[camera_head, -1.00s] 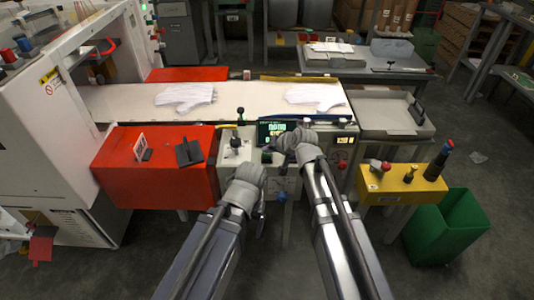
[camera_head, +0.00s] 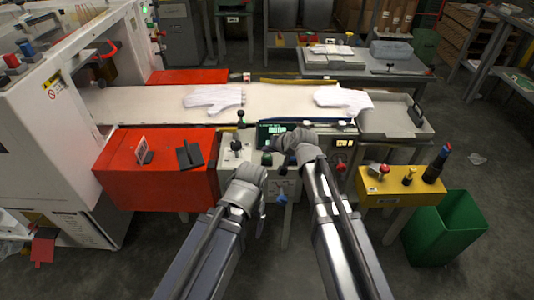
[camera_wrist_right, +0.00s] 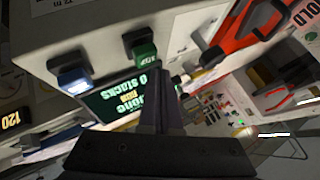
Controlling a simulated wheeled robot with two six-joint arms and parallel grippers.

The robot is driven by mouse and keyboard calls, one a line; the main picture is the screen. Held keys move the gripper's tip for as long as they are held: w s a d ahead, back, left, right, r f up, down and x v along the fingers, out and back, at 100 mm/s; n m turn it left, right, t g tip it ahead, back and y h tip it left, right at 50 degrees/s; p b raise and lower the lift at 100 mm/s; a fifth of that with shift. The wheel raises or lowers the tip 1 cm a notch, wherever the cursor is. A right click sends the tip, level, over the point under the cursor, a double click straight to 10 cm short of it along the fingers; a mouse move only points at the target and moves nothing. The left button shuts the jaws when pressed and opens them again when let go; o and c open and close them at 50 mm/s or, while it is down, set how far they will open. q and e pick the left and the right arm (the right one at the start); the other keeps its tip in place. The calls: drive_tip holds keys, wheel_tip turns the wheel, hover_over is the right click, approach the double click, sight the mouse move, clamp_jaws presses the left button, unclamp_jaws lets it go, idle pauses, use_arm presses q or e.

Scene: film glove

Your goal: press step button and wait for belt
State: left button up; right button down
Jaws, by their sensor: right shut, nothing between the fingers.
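The control box has a lit screen with green text, seen in the head view (camera_head: 265,130) and the right wrist view (camera_wrist_right: 130,98). In the wrist view a green push button (camera_wrist_right: 144,50) sits beside a blue one (camera_wrist_right: 72,76). My right gripper (camera_head: 280,146) is shut and empty in front of the panel; its fingers (camera_wrist_right: 157,88) reach close to the green button, and I cannot tell whether they touch it. On the pale belt (camera_head: 135,102), one white glove (camera_head: 213,98) lies mid-belt and another (camera_head: 343,99) lies at its right end.
A red box (camera_head: 165,185) with small stands is left of the panel. A yellow box (camera_head: 395,188) with knobs is at right, above a green bin (camera_head: 445,230). A grey tray (camera_head: 395,125) adjoins the belt's right end. A white machine (camera_head: 40,130) stands left.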

sight(268, 158)
drive_tip(key=shift+r, duration=0.1)
wheel_tip(268, 158, up, 5)
drive_tip(key=p, duration=0.5)
idle(0.4)
idle(0.5)
drive_tip(key=s+d+n+g+h+p, duration=0.2)
drive_tip(key=s+g+h, duration=0.1)
drive_tip(key=s, duration=1)
drive_tip(key=s+d+f+n+g+h+p, duration=0.1)
drive_tip(key=s+d+n+g+h+p, duration=0.2)
drive_tip(key=s, duration=0.9)
drive_tip(key=shift+s+d+f+n+g+h, duration=0.2)
drive_tip(key=shift+s+d+n+g+h, duration=0.15)
drive_tip(key=shift+g, duration=0.55)
drive_tip(key=shift+a, duration=0.1)
idle(1.2)
